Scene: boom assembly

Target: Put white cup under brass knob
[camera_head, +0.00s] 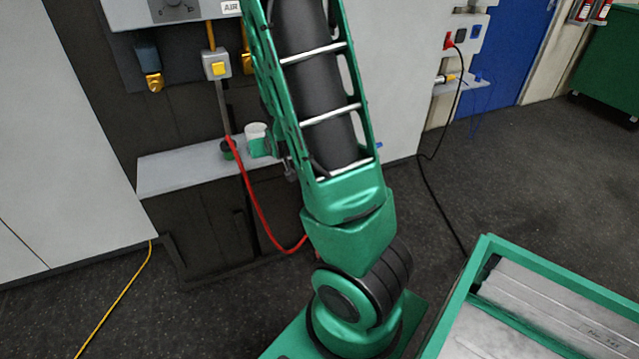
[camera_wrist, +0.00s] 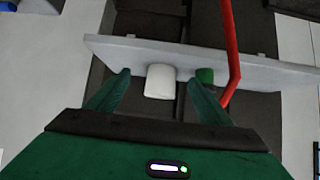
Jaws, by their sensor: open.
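The white cup (camera_head: 257,131) stands on the grey shelf (camera_head: 170,172), just left of my arm in the head view. In the wrist view the white cup (camera_wrist: 160,81) is between the two spread green fingers of my gripper (camera_wrist: 158,78), with a gap on each side. My gripper (camera_head: 262,146) is open; in the head view only a small part shows below the cup, and my arm hides the rest. One brass knob (camera_head: 154,82) hangs at the left over the shelf. A second brass knob (camera_head: 246,63) is above the cup, partly behind my arm.
A green cup (camera_head: 228,149) stands left of the white cup; the wrist view shows it (camera_wrist: 205,75) close beside one finger. A red hose (camera_head: 252,196) hangs in front of the shelf. The shelf's left part is clear. A yellow-button box (camera_head: 216,66) hangs between the knobs.

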